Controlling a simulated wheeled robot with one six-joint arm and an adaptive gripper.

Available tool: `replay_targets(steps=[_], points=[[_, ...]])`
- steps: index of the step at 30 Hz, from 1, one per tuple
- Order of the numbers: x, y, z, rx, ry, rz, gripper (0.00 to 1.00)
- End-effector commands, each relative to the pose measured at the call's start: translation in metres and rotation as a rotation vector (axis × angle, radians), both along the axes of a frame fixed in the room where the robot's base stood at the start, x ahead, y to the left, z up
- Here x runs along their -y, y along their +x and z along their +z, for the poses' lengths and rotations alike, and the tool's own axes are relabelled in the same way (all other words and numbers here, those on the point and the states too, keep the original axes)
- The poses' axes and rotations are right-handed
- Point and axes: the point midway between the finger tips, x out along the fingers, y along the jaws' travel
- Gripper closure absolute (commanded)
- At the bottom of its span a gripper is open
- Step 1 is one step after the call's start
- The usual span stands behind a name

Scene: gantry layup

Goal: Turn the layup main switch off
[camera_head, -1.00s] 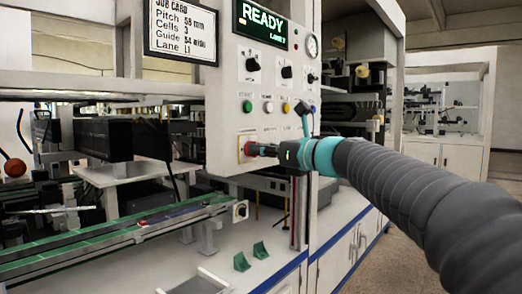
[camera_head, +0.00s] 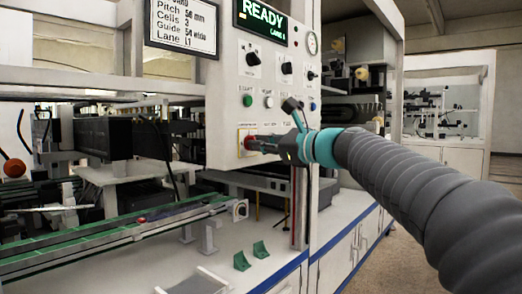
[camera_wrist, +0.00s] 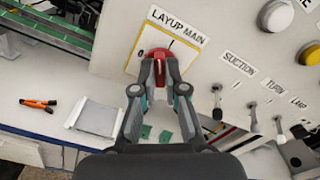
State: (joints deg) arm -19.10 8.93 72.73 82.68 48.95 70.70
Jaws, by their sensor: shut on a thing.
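The layup main switch is a red rotary knob (camera_head: 250,142) on a yellow plate, low on the white control panel (camera_head: 225,105). In the wrist view the red knob (camera_wrist: 157,58) sits under the "LAYUP MAIN" label (camera_wrist: 178,25), with a "0" mark visible on the plate. My gripper (camera_wrist: 160,70) is shut on the knob, and its fingertips cover the knob's lower part. In the head view my gripper (camera_head: 268,144) reaches the knob from the right. The knob's exact pointing direction is partly hidden by the fingers.
Toggles labelled suction, turn and lamp (camera_wrist: 252,105) stand right of my gripper. A green-lit READY display (camera_head: 262,24), selector knobs and push buttons (camera_head: 248,100) are above. A green conveyor rail (camera_head: 120,235) and green brackets (camera_head: 242,262) lie below.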

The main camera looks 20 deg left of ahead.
Motion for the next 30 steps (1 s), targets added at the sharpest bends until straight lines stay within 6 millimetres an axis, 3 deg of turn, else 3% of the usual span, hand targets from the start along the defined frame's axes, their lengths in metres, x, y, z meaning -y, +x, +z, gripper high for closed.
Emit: replay_targets(steps=[30], points=[[-0.0005,-0.0009,-0.0035,0.834,-0.346,0.001,1.00]])
